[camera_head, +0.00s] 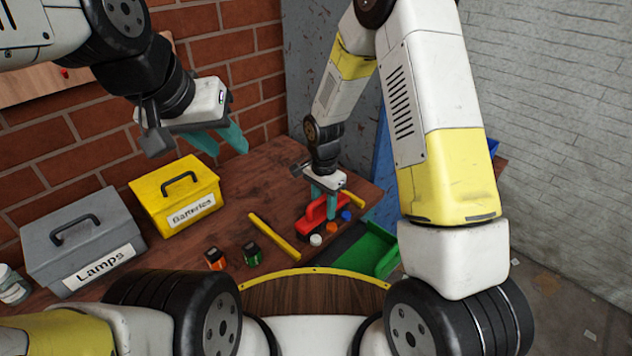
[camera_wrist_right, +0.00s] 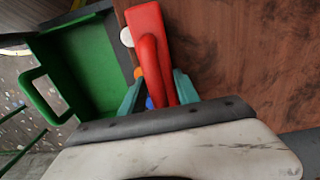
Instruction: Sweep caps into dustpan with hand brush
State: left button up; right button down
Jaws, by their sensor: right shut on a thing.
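The red hand brush (camera_head: 311,222) is upright on the brown table, and my right gripper (camera_head: 324,192) is shut on its handle. The brush also shows between the teal fingers in the right wrist view (camera_wrist_right: 150,35). A white cap (camera_head: 316,240), an orange cap (camera_head: 332,228) and a blue cap (camera_head: 346,216) lie in a row beside the brush, on the dustpan side.
A yellow Batteries box (camera_head: 150,205) and a grey Lamps box (camera_head: 60,262) stand at the left. A yellow strip (camera_head: 274,238) lies between them and the brush. Two small dark-topped items, one orange (camera_head: 215,259) and one green (camera_head: 252,254), stand near the front edge.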

jog(key=s+d, duration=0.4)
notch_tip(320, 180, up, 7)
jog(key=shift+s+d, duration=0.2)
jog(key=shift+s, duration=0.05)
dwell(0.6)
jog(key=shift+d+f, duration=0.1)
dwell(0.8)
